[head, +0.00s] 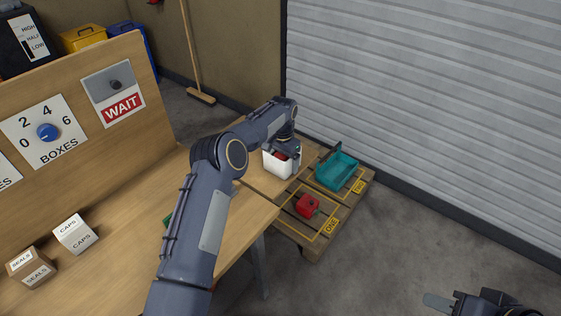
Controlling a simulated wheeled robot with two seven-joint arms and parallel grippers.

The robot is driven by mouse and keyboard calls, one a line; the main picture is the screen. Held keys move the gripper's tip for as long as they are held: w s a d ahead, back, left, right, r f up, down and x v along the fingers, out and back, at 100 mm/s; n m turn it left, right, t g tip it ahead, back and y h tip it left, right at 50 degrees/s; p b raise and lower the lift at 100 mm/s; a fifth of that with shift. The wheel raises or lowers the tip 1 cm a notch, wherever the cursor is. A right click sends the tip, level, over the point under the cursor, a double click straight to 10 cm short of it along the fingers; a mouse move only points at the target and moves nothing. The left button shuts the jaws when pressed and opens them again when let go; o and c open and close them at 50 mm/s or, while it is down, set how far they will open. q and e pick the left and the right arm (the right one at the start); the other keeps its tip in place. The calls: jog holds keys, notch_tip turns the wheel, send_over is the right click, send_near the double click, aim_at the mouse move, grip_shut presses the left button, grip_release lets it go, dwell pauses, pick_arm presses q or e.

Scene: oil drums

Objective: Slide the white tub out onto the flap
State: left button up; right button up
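The white tub (277,166) stands on the wooden surface at the far right end of the bench, with something dark red showing inside it. My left arm reaches across the bench to it. My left gripper (294,150) is at the tub's right side and upper rim; its fingers are too small and hidden to tell whether they grip. The flap seems to be the wooden board (255,180) at the bench end, partly hidden by my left arm. My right gripper (443,302) is at the bottom right, cut off by the frame, far from the tub.
A pallet (314,243) beyond the bench end has yellow outlined spaces, a red can (307,205) and a teal crate (337,171). Two small boxes, CAPS (75,234) and SEALS (31,267), stand on the bench. Floor at right is clear.

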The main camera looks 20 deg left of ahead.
pick_arm(q)
jog(key=o, duration=0.8)
